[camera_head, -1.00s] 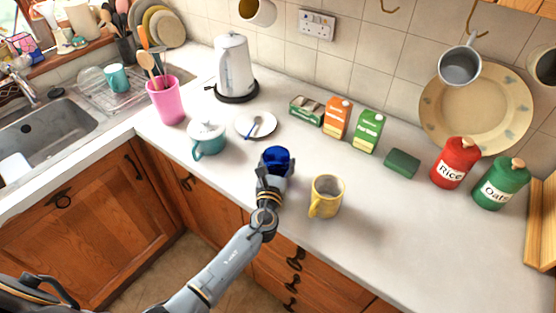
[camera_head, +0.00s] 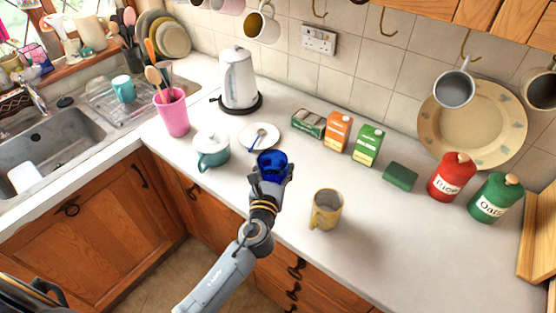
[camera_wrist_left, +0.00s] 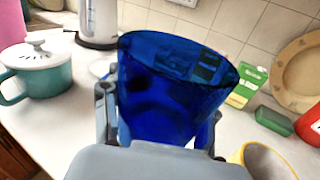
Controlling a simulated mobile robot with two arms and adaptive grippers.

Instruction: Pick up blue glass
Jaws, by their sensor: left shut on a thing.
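The blue glass (camera_head: 271,160) is a dark blue, see-through tumbler, upright with its rim up. My left gripper (camera_head: 270,176) is shut on it, with a finger on each side. In the left wrist view the blue glass (camera_wrist_left: 172,90) fills the middle, between the gripper's fingers (camera_wrist_left: 160,120). Whether its base touches the counter is hidden by the gripper. My right gripper is not in view.
A yellow mug (camera_head: 326,209) stands on the counter to the right of the glass. A teal lidded pot (camera_head: 212,151) and a white plate with a blue spoon (camera_head: 258,136) are to the left and behind. The counter (camera_head: 400,235) at right front is clear.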

